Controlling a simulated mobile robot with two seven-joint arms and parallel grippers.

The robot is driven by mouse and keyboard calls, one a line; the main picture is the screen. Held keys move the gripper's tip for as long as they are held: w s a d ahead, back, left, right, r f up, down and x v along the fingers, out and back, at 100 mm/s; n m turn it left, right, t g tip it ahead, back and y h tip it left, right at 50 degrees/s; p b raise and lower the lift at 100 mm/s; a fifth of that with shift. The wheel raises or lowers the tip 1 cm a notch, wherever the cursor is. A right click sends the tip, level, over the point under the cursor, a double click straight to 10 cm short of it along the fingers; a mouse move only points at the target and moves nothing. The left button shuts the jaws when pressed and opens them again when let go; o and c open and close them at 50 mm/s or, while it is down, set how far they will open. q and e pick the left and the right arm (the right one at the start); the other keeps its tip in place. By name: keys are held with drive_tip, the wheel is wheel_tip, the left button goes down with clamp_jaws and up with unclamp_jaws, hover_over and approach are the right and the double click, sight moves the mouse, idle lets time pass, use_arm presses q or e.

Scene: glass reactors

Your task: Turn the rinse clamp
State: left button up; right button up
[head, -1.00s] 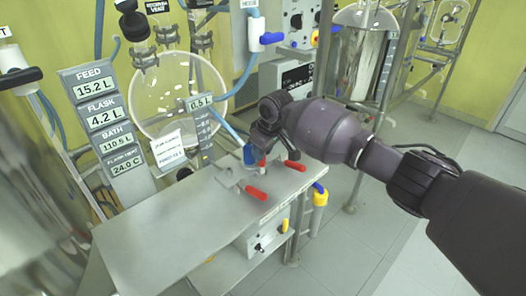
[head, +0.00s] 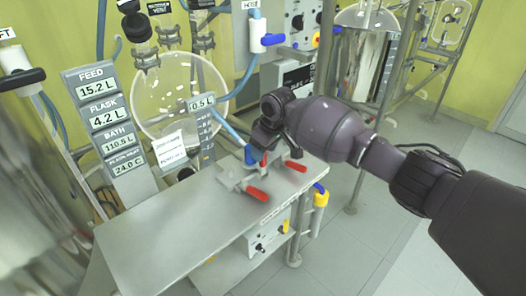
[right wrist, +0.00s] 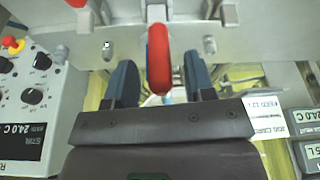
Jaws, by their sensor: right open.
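Two red-handled clamps show in the head view at the grey bench top's back right edge: a nearer red handle (head: 258,193) and a farther red handle (head: 295,166). A small bit of red also shows just under my right gripper (head: 262,148). I cannot tell which one is the rinse clamp. In the right wrist view, one red handle (right wrist: 158,58) stands between the two dark fingers of my open right gripper (right wrist: 161,84), with a gap on either side. Another red handle (right wrist: 76,3) is cut off at the top left. My left gripper is not in view.
The grey bench top (head: 165,235) is mostly clear. A round glass flask (head: 168,90) and a panel of readouts (head: 103,118) stand behind it. A knobbed control box (head: 268,238) sits under the bench, beside a yellow valve (head: 320,197). Open floor lies to the right.

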drive_tip(key=p+v, duration=0.2)
drive_tip(key=v, duration=0.7)
drive_tip(key=shift+r, duration=0.3)
drive_tip(key=shift+s, duration=0.1)
